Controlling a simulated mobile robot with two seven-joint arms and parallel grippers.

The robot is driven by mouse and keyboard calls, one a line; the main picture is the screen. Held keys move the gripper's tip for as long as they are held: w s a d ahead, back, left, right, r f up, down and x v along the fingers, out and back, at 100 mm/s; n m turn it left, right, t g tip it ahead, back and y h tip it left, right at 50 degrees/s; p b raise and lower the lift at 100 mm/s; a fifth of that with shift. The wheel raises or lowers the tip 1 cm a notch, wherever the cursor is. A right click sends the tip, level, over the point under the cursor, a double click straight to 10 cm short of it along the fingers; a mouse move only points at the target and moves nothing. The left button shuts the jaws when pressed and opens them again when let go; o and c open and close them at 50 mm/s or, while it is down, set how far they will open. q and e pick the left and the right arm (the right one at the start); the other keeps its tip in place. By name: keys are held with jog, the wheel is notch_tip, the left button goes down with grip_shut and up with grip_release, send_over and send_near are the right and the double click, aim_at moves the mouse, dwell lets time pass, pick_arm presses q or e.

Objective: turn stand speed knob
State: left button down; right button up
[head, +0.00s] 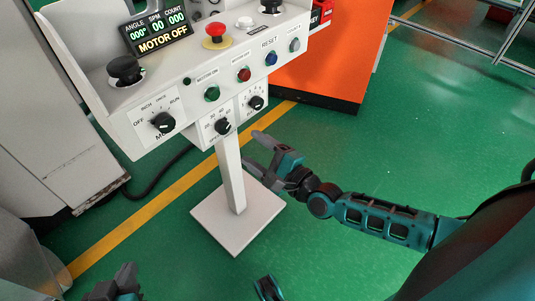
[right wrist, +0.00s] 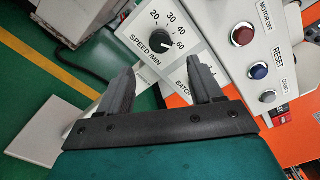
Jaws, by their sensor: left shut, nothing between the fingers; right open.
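The speed knob (head: 223,126) is black and sits on a white dial plate on the lower front of the control stand. In the right wrist view the speed knob (right wrist: 159,42) shows with the label SPEED /MIN and numbers from 20 to 60; its exact setting is hard to tell. My right gripper (head: 256,150) is below and right of the knob, apart from it. In the right wrist view the open fingers (right wrist: 161,72) have the knob beyond the gap between their tips. My left gripper (head: 118,287) is shut and empty at the bottom left, far from the stand's panel.
A batch knob (head: 256,102) is close on the right of the speed knob, and a mode knob (head: 163,122) is on the left. Coloured push buttons and a red emergency stop (head: 215,34) are above. The stand's post (head: 231,170) and base (head: 238,238) stand below on the green floor.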

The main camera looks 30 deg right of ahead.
pick_arm(q)
jog(key=shift+s+a+f, duration=0.15)
jog(key=shift+s, duration=0.1)
pick_arm(e)
jog(key=shift+v, duration=1.9)
jog(key=s+a+f+n+g+y, duration=0.15)
jog(key=s+a+n+g, duration=0.3)
jog(key=a+n, duration=0.65)
jog(key=s+d+f+n+g+h, duration=0.2)
jog(key=s+d+n+h, duration=0.25)
jog(key=n, duration=0.65)
pick_arm(q)
jog(key=s+a+r+y+p, duration=0.1)
jog(key=a+r+p, duration=0.2)
jog(key=r+p, duration=0.9)
jog(key=p, duration=0.5)
jog(key=shift+s+a+r, duration=0.2)
jog(key=shift+s, duration=0.1)
pick_arm(e)
jog(key=s+d+r+h, duration=0.1)
jog(key=s+d+r, duration=0.1)
jog(key=r, duration=0.9)
jog(key=shift+d+r+n, duration=0.3)
jog(key=shift+d+n, duration=0.1)
jog(key=shift+d, duration=0.25)
